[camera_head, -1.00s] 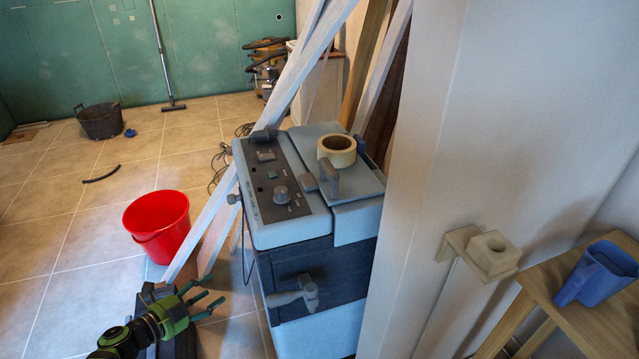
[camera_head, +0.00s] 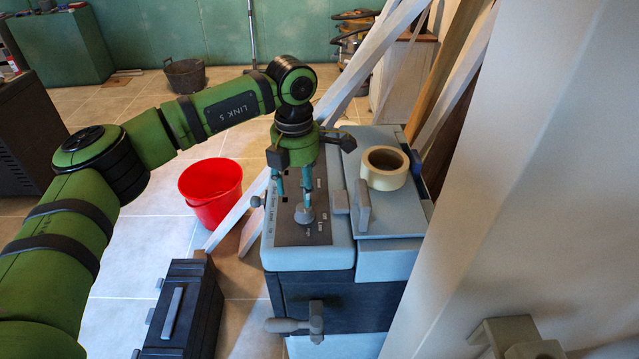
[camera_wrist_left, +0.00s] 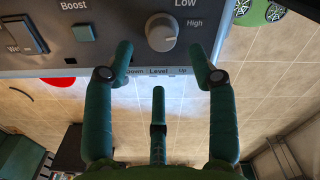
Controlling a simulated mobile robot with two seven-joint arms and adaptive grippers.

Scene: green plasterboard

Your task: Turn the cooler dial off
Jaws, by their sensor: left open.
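The cooler (camera_head: 335,258) is a pale blue and dark box with a dark control panel on top. Its grey round dial (camera_head: 304,213) sits on that panel, with "Low" and "High" printed beside it. My left gripper (camera_head: 292,196) points down just above the dial. In the left wrist view the dial (camera_wrist_left: 161,32) lies beyond and between the spread fingers of my left gripper (camera_wrist_left: 160,60), which are open and empty. I cannot tell from these views whether a finger touches it.
A tape roll (camera_head: 385,168) lies on the cooler lid beside an upright handle. A red bucket (camera_head: 211,192) and a black toolbox (camera_head: 182,310) stand on the floor to the left. Leaning planks (camera_head: 372,55) stand behind, and a pale pillar (camera_head: 510,180) is at the right.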

